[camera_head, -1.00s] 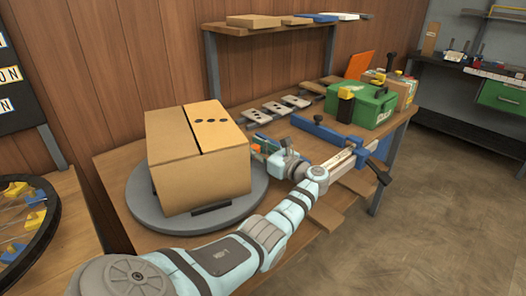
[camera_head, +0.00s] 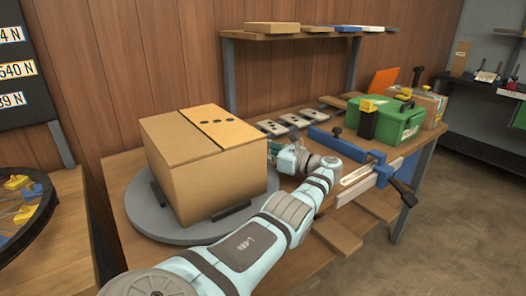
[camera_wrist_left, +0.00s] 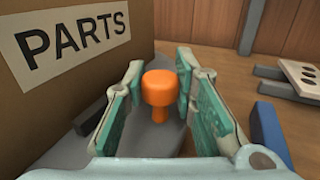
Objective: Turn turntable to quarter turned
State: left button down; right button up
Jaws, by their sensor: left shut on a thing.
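The grey round turntable (camera_head: 150,218) lies on the wooden bench. A cardboard box (camera_head: 225,185) sits on it, with one corner towards me. In the left wrist view the box (camera_wrist_left: 60,90) bears a PARTS label. An orange knob (camera_wrist_left: 160,88) stands upright at the turntable's edge, beside the box. My left gripper (camera_wrist_left: 160,100) has its green-padded fingers on either side of the knob and is shut on it. In the head view my left gripper (camera_head: 283,158) is at the right of the box, and the knob is hidden there. My right gripper is not in view.
A blue clamp (camera_head: 345,148), slotted metal plates (camera_head: 285,122) and a green case (camera_head: 398,122) lie on the bench to the right. A shelf (camera_head: 300,34) stands behind. A spoked wheel (camera_head: 25,205) lies on another table at left.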

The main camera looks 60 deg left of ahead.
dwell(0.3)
pick_arm(q)
jog(key=c, duration=1.3)
grip_release()
notch_tip(320, 180, up, 10)
